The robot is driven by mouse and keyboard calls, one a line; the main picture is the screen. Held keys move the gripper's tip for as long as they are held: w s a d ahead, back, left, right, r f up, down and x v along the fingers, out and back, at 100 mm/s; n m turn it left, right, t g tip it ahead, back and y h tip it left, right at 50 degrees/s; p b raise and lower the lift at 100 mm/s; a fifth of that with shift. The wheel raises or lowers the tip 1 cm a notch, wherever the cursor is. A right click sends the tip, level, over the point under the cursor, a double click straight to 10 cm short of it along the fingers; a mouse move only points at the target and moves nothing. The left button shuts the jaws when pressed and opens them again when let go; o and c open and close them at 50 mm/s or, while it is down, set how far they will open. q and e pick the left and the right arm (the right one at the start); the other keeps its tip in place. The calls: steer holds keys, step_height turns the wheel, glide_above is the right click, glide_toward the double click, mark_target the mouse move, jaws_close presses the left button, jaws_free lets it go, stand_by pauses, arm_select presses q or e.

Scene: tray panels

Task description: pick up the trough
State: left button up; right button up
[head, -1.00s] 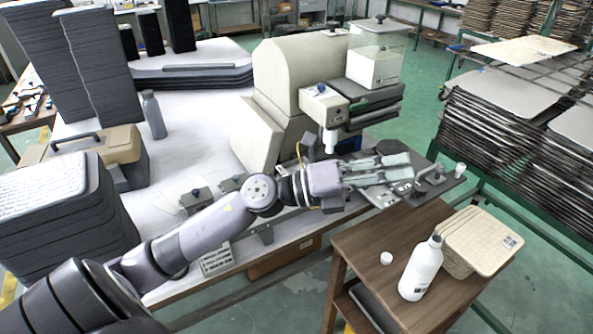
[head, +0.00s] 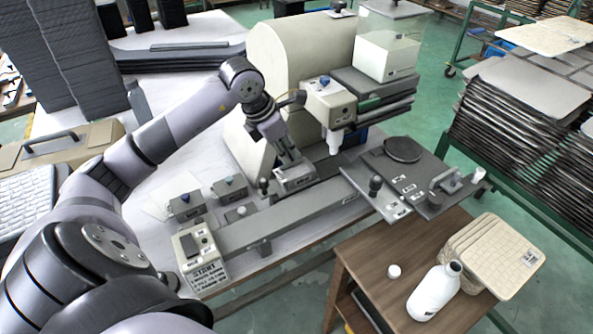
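My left arm comes in from the left and bends down, so my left gripper (head: 288,168) points downward over the bench. Its fingertips are at a small grey block with a white label (head: 298,179), beside the machine's base. The fingers are small and partly hidden, so I cannot tell whether they are open or shut, or whether they touch the block. No piece is clearly marked as the trough. A long grey channel-like bar (head: 285,220) runs from the start box towards the right, in front of the gripper. My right gripper is not in view.
A cream machine (head: 285,60) stands behind the gripper. The start box (head: 203,262) and small switch boxes (head: 186,207) are to the left. A dark plate with fittings (head: 412,185) is to the right. A wooden stand (head: 385,255) holds a white bottle (head: 435,291) and beige panels (head: 495,253).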

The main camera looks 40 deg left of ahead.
mark_target(302, 176)
arm_select(q)
steer(key=p+x, duration=0.1)
steer(key=x, duration=0.6)
steer(key=shift+w+a+f+p, duration=0.15)
steer(key=shift+w+f+p, duration=0.1)
steer(key=shift+p, duration=0.15)
steer(key=p+x, duration=0.2)
steer(key=x, duration=0.2)
steer(key=shift+w+f, duration=0.1)
steer(key=shift+f, duration=0.35)
jaws_close()
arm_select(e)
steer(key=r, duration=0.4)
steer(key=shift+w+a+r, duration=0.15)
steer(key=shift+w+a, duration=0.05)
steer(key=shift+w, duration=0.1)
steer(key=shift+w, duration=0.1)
arm_select(q)
steer(key=shift+w+r, duration=0.1)
steer(key=shift+r, duration=0.1)
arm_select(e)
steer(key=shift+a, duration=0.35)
